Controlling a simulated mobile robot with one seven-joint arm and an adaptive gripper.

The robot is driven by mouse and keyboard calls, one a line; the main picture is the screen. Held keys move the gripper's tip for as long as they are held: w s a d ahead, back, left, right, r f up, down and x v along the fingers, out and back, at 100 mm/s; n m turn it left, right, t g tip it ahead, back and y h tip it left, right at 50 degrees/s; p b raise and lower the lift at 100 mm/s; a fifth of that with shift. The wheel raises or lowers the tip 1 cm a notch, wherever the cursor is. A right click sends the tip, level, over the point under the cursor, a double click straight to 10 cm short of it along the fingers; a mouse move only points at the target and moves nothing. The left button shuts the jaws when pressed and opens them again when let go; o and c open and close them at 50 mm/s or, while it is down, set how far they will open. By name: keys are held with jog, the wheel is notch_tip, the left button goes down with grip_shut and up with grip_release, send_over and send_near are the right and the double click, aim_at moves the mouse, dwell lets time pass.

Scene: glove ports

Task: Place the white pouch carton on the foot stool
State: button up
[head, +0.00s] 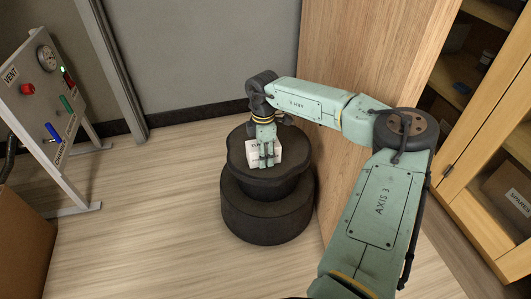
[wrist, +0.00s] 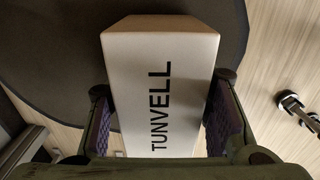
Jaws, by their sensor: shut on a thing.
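The white pouch carton (head: 253,159) is at the top of the black round foot stool (head: 266,215) in the head view. In the wrist view the carton (wrist: 160,80) bears the word TUNVELL and fills the space between the finger pads. My gripper (head: 266,156) is above the stool and shut on the carton. The stool's dark top (wrist: 75,60) shows behind the carton in the wrist view. I cannot tell whether the carton's underside touches the stool top, as it is hidden.
A wooden panel (head: 360,60) stands right behind my arm. An open cabinet (head: 470,165) is at the right. A control panel stand (head: 45,100) is at the left, with a brown box (head: 25,235) below it. The floor left of the stool is clear.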

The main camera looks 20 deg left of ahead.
jog(key=shift+f, duration=0.2)
jog(key=o, duration=1.2)
jog(key=shift+o, duration=0.2)
notch_tip(320, 180, up, 12)
jog(key=shift+r+p, duration=0.2)
jog(key=shift+p, duration=0.8)
jog(key=shift+a, duration=0.1)
